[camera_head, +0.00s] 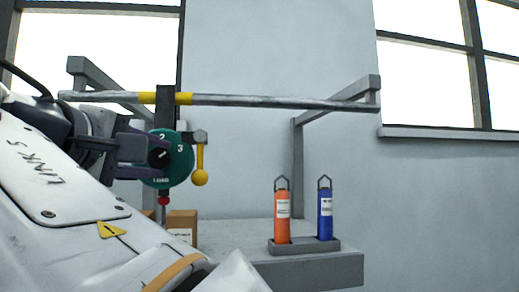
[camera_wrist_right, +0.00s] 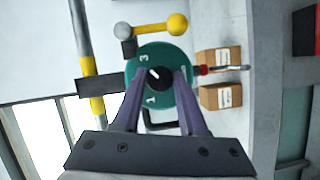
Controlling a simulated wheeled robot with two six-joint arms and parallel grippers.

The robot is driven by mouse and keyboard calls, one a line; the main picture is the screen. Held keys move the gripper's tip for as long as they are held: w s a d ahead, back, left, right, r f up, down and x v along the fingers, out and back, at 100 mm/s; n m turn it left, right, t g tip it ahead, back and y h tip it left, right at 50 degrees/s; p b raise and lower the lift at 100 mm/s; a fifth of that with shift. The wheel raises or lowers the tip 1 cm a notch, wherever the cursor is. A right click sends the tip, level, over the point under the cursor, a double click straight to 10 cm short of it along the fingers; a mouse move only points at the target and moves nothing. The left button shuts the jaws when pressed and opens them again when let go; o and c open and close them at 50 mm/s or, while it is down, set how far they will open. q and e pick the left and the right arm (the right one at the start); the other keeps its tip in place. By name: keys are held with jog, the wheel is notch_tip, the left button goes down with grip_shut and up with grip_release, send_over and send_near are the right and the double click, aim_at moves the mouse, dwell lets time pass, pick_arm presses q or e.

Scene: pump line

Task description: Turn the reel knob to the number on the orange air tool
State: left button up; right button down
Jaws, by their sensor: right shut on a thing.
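The green reel dial (camera_head: 181,160) hangs from the overhead bar in the head view, with a 2 and a 3 visible on its face. The right wrist view shows the dial (camera_wrist_right: 158,56) with a 3 and a 1. The black knob (camera_wrist_right: 160,78) is at its centre; its white mark points up and left there, and I cannot tell exactly which number it meets. My right gripper (camera_head: 146,157) is shut on the knob, its purple fingers on either side. The orange air tool (camera_head: 282,216) stands upright in a grey holder; its label is too small to read. My left gripper is out of view.
A blue air tool (camera_head: 325,214) stands beside the orange one. A yellow-balled lever (camera_head: 200,177) sticks out right of the dial. The bar (camera_head: 270,101) runs above a grey bench (camera_head: 305,269). Cardboard boxes (camera_wrist_right: 218,96) stand on the bench near the dial.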

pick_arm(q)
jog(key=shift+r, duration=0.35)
pick_arm(e)
jog(key=shift+m, duration=0.5)
pick_arm(q)
jog(key=shift+p, duration=0.3)
pick_arm(e)
jog(key=shift+f, duration=0.1)
jog(key=shift+c, duration=2.2)
grip_release()
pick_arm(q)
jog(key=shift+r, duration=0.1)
pick_arm(e)
jog(key=shift+s, duration=0.1)
